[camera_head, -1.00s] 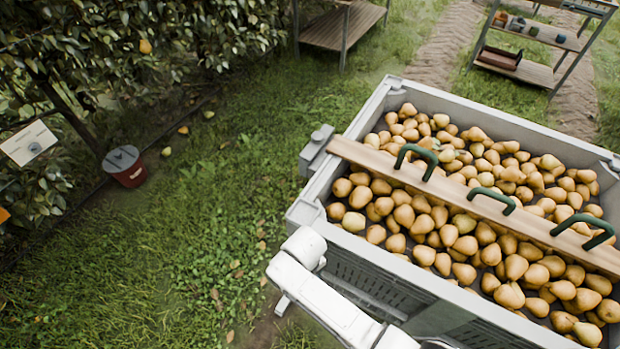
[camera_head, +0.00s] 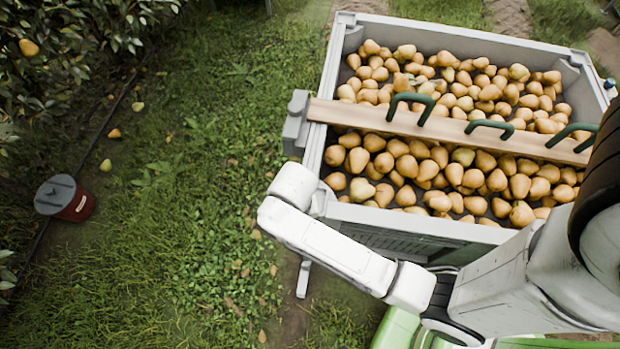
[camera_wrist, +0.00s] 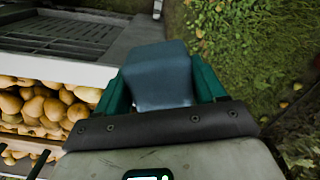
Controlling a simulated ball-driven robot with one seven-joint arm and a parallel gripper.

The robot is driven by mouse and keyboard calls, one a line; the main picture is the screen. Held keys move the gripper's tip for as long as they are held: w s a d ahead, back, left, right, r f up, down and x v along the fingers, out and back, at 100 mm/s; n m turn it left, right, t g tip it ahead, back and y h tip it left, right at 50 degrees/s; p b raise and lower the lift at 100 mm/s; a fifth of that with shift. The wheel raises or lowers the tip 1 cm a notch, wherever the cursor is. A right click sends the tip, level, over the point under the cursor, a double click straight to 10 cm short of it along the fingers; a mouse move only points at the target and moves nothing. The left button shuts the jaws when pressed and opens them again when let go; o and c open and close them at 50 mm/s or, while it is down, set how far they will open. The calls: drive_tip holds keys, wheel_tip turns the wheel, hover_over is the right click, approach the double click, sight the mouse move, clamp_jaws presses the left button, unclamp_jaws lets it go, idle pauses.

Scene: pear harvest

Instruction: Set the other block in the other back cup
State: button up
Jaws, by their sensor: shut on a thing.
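In the wrist view my gripper (camera_wrist: 160,84) is shut on a blue-grey block (camera_wrist: 160,72), held between its two green fingers. The block is beside the crate's outer wall, with grass showing past it on the right. In the head view I cannot make out the gripper or the held block; only parts of my white arm show. I cannot identify a back cup for certain in either view. A grey box-like piece (camera_head: 297,122) sits on the crate's left wall, at the end of the plank.
A grey crate (camera_head: 345,75) full of pears stands at the right; a wooden plank (camera_head: 350,115) with green handles (camera_head: 487,127) lies across it. A red bucket (camera_head: 76,206) with a grey lid stands on the grass at the left.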

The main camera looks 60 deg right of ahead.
drive_tip(key=s+d+r+m+b, duration=0.2)
drive_tip(key=s+d+r+m, duration=0.45)
drive_tip(key=s+m, duration=0.35)
drive_tip(key=shift+n, duration=0.7)
drive_tip(key=w+d+f, duration=0.1)
drive_tip(key=w+f, duration=0.3)
drive_tip(key=w+d+f+b, duration=0.1)
drive_tip(key=w+f, duration=0.2)
drive_tip(key=w, duration=0.1)
drive_tip(key=w+d+f+b, duration=0.1)
drive_tip(key=w+d+f, duration=0.1)
drive_tip(key=w+f, duration=0.2)
drive_tip(key=shift+w+f, duration=0.35)
drive_tip(key=shift+f, duration=0.3)
drive_tip(key=shift+f, duration=0.4)
drive_tip(key=o, duration=1)
